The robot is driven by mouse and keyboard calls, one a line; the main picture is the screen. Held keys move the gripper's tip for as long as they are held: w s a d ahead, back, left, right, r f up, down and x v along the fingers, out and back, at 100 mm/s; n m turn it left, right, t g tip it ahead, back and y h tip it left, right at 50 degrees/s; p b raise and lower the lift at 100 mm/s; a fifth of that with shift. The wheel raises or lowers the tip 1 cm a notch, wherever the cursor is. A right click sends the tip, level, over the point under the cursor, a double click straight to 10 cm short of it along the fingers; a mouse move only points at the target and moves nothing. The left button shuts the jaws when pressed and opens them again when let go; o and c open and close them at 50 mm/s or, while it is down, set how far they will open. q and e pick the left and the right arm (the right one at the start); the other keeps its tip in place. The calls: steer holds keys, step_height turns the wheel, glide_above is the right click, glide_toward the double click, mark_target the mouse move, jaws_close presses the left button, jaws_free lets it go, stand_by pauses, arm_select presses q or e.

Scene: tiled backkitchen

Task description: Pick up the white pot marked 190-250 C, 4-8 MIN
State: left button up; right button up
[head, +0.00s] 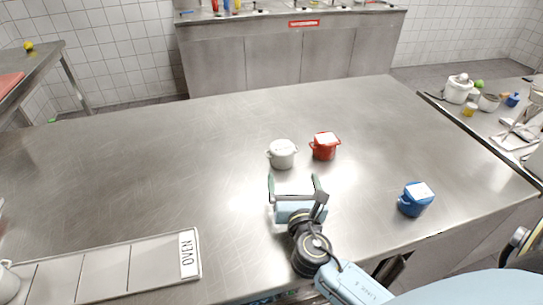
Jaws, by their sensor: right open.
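A white pot (282,154) stands upright near the middle of the steel table (190,140). Any writing on it is too small to read. My right gripper (296,183) is open, with its two fingers pointing away from me toward the white pot. It is a little nearer to me than the pot, apart from it, and empty. My left gripper does not show.
A red pot (323,147) stands close to the right of the white pot. A blue pot (414,201) stands near the right edge. A tray with an OVEN label (188,254) lies front left, a white pot (9,281) at its left end. Table left of centre is clear.

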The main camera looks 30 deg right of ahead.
mark_target(284, 157)
steer(key=shift+w+a+f+n+t+y, duration=0.2)
steer(key=shift+w+f+n+t+y, duration=0.15)
steer(key=shift+n, duration=0.25)
steer(key=shift+w+r, duration=0.1)
steer(key=shift+w, duration=0.15)
steer(key=x, duration=0.6)
steer(key=shift+w+d+r, duration=0.1)
steer(key=shift+w+d, duration=0.15)
steer(key=shift+w, duration=0.1)
steer(key=shift+w+d, duration=0.2)
steer(key=shift+w, duration=0.35)
steer(key=x, duration=0.4)
steer(key=shift+w+d+b, duration=0.25)
steer(key=shift+w+b, duration=0.1)
steer(key=shift+b, duration=0.05)
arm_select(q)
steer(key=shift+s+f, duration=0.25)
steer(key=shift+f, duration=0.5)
arm_select(e)
steer(key=shift+r, duration=0.1)
steer(key=shift+c, duration=0.4)
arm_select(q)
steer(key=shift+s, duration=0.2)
arm_select(e)
steer(key=c, duration=1.2)
